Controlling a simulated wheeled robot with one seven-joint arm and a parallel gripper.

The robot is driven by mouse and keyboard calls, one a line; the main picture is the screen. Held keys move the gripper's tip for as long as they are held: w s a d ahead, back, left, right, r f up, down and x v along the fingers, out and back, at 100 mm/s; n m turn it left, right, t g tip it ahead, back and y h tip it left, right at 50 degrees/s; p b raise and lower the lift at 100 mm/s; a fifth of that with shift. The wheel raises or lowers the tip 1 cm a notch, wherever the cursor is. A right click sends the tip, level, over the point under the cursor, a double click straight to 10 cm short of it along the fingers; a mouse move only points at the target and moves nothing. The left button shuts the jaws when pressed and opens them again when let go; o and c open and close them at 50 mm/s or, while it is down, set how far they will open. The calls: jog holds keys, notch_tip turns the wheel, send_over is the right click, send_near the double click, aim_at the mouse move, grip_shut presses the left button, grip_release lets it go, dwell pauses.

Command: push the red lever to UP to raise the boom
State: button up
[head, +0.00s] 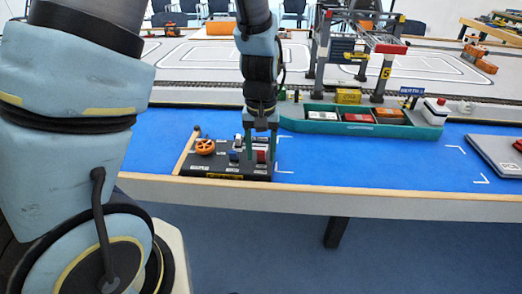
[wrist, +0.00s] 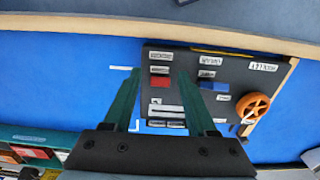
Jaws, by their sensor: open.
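The red lever (head: 262,156) stands at the right end of a black control panel (head: 218,164). In the wrist view the red lever (wrist: 160,81) shows as a small red block beside white labels too small to read. My gripper (head: 260,154) points down over this end of the panel. Its two teal fingers are apart, and in the wrist view the red lever appears between the fingertips (wrist: 157,76). The fingers hold nothing. Whether either finger touches the lever I cannot tell. The boom's position is not clear from these frames.
A blue lever (wrist: 212,86) and an orange handwheel (wrist: 252,107) share the panel, close to my gripper. A teal ship with containers (head: 335,127) lies behind right, under a grey gantry crane (head: 317,60). Blue surface between is clear.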

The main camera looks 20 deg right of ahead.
grip_shut()
dwell(0.3)
